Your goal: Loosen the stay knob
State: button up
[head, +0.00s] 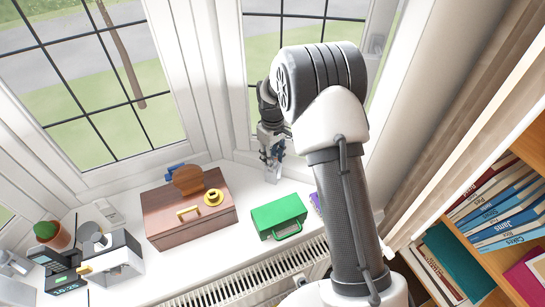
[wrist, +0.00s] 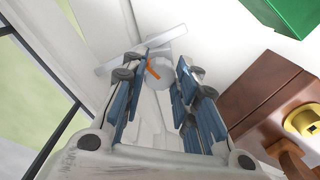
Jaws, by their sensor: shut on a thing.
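The stay knob (wrist: 163,80) is a pale grey round knob with an orange mark, seen between my fingertips in the wrist view. A pale flat bar, the window stay (wrist: 115,63), runs past it. My gripper (wrist: 158,68) is shut on the knob, with one blue-sided finger on each side. In the head view my gripper (head: 272,170) points down at the sill by the right-hand window. The knob is not clearly visible there behind the fingers.
A brown wooden box (head: 190,230) with brass fittings and a green box (head: 279,217) stand on the white sill (head: 225,255) nearby. A cactus pot (head: 53,236), a digital clock (head: 62,277) and a white box-shaped appliance (head: 112,262) stand at left. A bookshelf (head: 490,232) is at right.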

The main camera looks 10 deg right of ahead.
jog(key=n, duration=1.1)
jog(key=shift+w+n, duration=0.1)
jog(key=shift+n, duration=0.3)
dwell(0.3)
jog(key=o, duration=1.1)
jog(key=shift+c, duration=0.2)
notch_tip(320, 180, up, 12)
jog(key=shift+r, duration=0.1)
